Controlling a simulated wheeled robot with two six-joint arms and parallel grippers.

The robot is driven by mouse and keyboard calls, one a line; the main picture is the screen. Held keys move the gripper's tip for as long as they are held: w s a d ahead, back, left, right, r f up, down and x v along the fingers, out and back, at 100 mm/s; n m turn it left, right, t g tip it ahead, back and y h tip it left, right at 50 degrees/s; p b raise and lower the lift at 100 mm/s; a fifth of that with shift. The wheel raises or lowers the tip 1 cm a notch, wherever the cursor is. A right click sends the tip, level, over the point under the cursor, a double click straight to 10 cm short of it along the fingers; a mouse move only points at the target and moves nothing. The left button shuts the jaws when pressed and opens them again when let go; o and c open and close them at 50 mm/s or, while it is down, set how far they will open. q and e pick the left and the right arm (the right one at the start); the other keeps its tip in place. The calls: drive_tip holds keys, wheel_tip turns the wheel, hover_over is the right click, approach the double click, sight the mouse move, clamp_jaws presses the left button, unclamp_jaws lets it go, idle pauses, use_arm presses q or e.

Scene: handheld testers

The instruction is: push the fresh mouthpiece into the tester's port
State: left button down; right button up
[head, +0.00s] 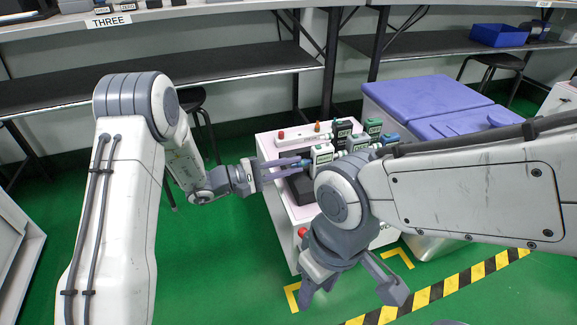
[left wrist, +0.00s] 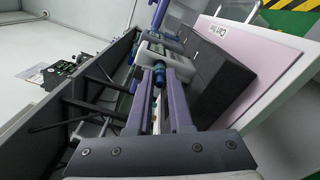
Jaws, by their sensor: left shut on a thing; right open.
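My left gripper (head: 302,165) is shut on a blue-teal mouthpiece (left wrist: 159,75), which lies between its purple fingertips in the left wrist view (left wrist: 158,78). The mouthpiece points at a white tester (head: 321,154), which stands on a dark block on the cart. In the left wrist view the tester's pale body (left wrist: 152,50) is just beyond the mouthpiece. The mouthpiece's far end meets or nearly meets the tester; I cannot tell how far it sits in the port. My right gripper (head: 348,290) is open and empty, low in front of the cart.
The cart's pale pink top (head: 268,144) holds several more testers at the back, such as a green one (head: 373,127). Blue-lidded bins (head: 425,100) stand behind right. A shelf marked THREE (head: 108,21) and a stool (head: 192,98) are behind.

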use_arm(q)
drive_tip(key=shift+x, duration=0.8)
drive_tip(key=c, duration=0.7)
unclamp_jaws()
drive_tip(key=shift+c, duration=0.2)
drive_tip(key=p+v, duration=0.4)
drive_tip(key=v, duration=0.6)
drive_tip(key=shift+a, duration=0.2)
drive_tip(key=shift+s, duration=0.15)
